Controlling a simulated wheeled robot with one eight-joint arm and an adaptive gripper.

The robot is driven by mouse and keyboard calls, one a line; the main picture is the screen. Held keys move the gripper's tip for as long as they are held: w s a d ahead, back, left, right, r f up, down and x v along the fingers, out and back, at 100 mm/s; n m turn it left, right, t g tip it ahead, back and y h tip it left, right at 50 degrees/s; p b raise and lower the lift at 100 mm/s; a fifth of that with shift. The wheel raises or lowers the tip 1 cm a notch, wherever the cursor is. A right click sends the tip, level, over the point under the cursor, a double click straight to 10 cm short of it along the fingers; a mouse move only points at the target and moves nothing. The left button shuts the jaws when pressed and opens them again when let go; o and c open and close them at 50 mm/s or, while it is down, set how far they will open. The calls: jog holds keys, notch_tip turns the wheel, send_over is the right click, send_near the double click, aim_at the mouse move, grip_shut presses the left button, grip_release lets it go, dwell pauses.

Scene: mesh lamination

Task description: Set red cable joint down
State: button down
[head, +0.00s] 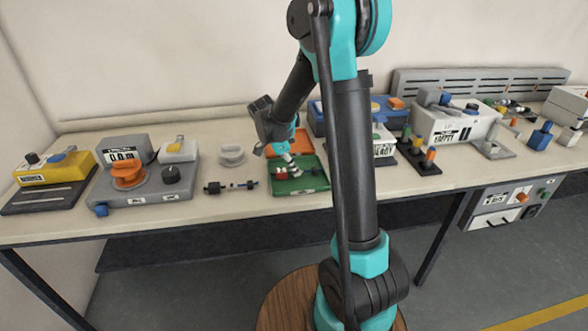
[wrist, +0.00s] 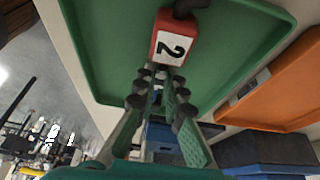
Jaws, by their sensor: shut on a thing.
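The red cable joint (wrist: 165,58) carries a white label with a black 2 and has a dark end. My gripper (wrist: 163,76) is shut on it, with the fingertips at its near end. It is at the green tray (wrist: 120,45); whether it touches the tray floor I cannot tell. In the head view my gripper (head: 284,155) points down at the left part of the green tray (head: 310,188). Red and white parts show under the fingertips, small and partly hidden.
An orange tray (wrist: 285,92) adjoins the green one. A grey scale with an orange spool (head: 128,173) and a dark rod fixture (head: 230,186) stand to the left. A dark stand with coloured knobs (head: 420,158) stands to the right. Bare tabletop lies in front of the trays.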

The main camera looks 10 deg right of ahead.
jog(key=c, duration=1.6)
grip_release()
jog(key=v, duration=1.2)
jog(key=s+d+f+n, duration=0.1)
jog(key=s+d+n, duration=0.1)
jog(key=s+n, duration=0.1)
jog(key=s+d+f+n+t+y, duration=0.1)
jog(key=s+d+f+n, duration=0.1)
jog(key=s+n, duration=0.1)
jog(key=s+d+f+n+y, duration=0.1)
jog(key=s+d+f+n, duration=0.1)
jog(key=s, duration=0.3)
jog(key=shift+d+f+n+t, duration=0.25)
jog(key=shift+n+t, duration=0.15)
jog(key=shift+n, duration=0.1)
jog(key=shift+s+d+f+n+t+y, duration=0.4)
jog(key=shift+s+f+n, duration=0.7)
jog(key=shift+s+n, duration=0.6)
jog(key=shift+s+d+f+n+t+y, duration=0.35)
jog(key=shift+s+f+n, duration=0.85)
jog(key=shift+s, duration=0.75)
jog(key=shift+s+d+f+n+t+y, duration=0.25)
jog(key=shift+s+f+n+t+y, duration=0.2)
jog(key=shift+s+f+n, duration=0.95)
jog(key=shift+s+r, duration=0.4)
jog(key=shift+s, duration=0.05)
